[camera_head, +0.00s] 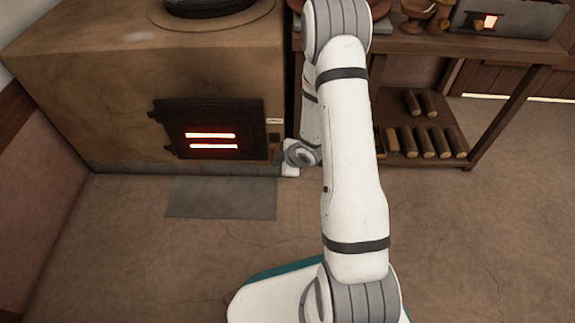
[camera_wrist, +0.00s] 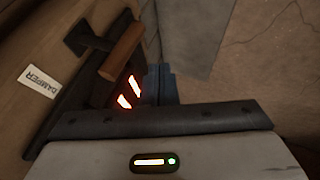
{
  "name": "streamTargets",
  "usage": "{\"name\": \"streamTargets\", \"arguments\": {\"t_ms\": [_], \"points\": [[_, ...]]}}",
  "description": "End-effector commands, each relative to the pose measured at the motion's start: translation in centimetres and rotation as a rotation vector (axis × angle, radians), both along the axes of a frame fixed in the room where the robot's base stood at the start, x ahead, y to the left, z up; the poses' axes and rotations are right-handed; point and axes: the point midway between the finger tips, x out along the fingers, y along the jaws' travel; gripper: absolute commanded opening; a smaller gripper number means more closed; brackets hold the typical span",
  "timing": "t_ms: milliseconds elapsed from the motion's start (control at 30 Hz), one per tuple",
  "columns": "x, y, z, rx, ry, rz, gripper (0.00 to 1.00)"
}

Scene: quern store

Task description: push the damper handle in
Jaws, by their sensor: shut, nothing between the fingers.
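The damper handle is a brown wooden grip (camera_wrist: 121,52) in the wrist view. It sticks out from a dark metal plate (camera_wrist: 86,38) on the stove front, beside a white label reading DAMPER (camera_wrist: 38,79). In the head view the label (camera_head: 273,121) and the dark plate (camera_head: 273,137) show right of the fire door; the grip cannot be made out there. My gripper (camera_wrist: 160,84) is shut and empty, its dark fingers below and right of the grip in the wrist view, with a visible gap. In the head view my wrist is low by the stove's right corner, its fingers mostly hidden.
The clay stove (camera_head: 90,75) has a dark fire door (camera_head: 182,115) with glowing slots. A grey plate (camera_head: 222,198) lies on the floor before it. A wooden shelf (camera_head: 450,150) with several logs stands to the right.

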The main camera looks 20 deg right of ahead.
Motion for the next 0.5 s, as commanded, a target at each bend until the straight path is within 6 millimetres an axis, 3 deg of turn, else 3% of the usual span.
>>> {"name": "streamTargets", "arguments": {"t_ms": [33, 200, 500], "points": [[1.1, -0.2, 0.1, -0.001, -0.008, 0.000, 0.00], [3.0, -0.5, 0.2, -0.001, -0.004, -0.003, 0.00], [3.7, -0.7, 0.4, -0.001, -0.002, -0.005, 0.00]]}}
